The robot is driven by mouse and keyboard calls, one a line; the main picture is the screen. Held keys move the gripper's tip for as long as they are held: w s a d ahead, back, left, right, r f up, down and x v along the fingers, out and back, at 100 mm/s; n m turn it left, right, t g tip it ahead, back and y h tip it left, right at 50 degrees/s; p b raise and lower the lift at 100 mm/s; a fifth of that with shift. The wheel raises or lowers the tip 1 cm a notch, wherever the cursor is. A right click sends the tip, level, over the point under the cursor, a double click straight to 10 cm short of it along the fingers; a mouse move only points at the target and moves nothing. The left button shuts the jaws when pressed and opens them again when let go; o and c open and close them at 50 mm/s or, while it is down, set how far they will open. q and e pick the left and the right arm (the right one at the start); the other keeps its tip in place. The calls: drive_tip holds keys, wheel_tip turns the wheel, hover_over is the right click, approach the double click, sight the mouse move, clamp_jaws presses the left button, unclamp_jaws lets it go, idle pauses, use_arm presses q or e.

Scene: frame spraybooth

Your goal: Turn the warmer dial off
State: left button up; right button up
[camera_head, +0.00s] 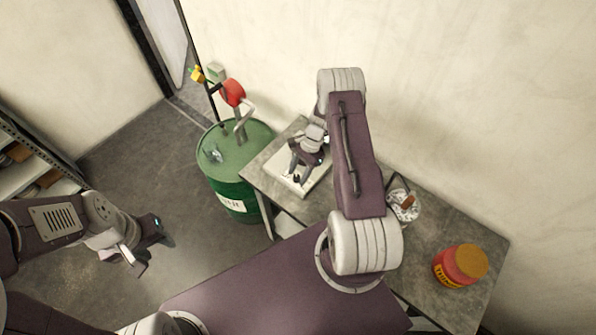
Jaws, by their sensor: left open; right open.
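A pale, flat plate-like unit (289,182), possibly the warmer, lies on the left part of the grey table. My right gripper (298,178) is above it, pointing down with its fingers apart and nothing seen between them. The gripper and arm cover much of the unit, and I cannot make out a dial. I cannot tell whether the fingertips touch it. My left gripper (150,247) is open and empty over the floor at the left, well away from the table.
A green drum (228,170) with a red part on top stands left of the grey table (425,268). A red jar with an orange lid (460,266) and a white patterned dish (404,207) with a brown item stand on the right part. A shelf (30,170) is at far left.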

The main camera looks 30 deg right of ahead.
drive_tip(key=shift+a+f, duration=0.1)
clamp_jaws()
drive_tip(key=shift+w+f+n+g+b, duration=0.15)
drive_tip(key=shift+n+g+b, duration=0.25)
drive_tip(key=shift+n+b, duration=0.75)
drive_tip(key=n+b, duration=0.2)
drive_tip(key=shift+n+g+h, duration=0.35)
drive_tip(key=shift+g+h, duration=0.05)
drive_tip(key=n+g+h+b, duration=0.1)
drive_tip(key=n+b, duration=0.1)
drive_tip(key=n, duration=0.1)
drive_tip(key=shift+a, duration=0.1)
drive_tip(key=shift+w+n+h+b, duration=0.1)
drive_tip(key=shift+n+h+b, duration=0.35)
drive_tip(key=shift+n, duration=1.05)
drive_tip(key=shift+r+g, duration=0.2)
drive_tip(key=shift+g, duration=0.1)
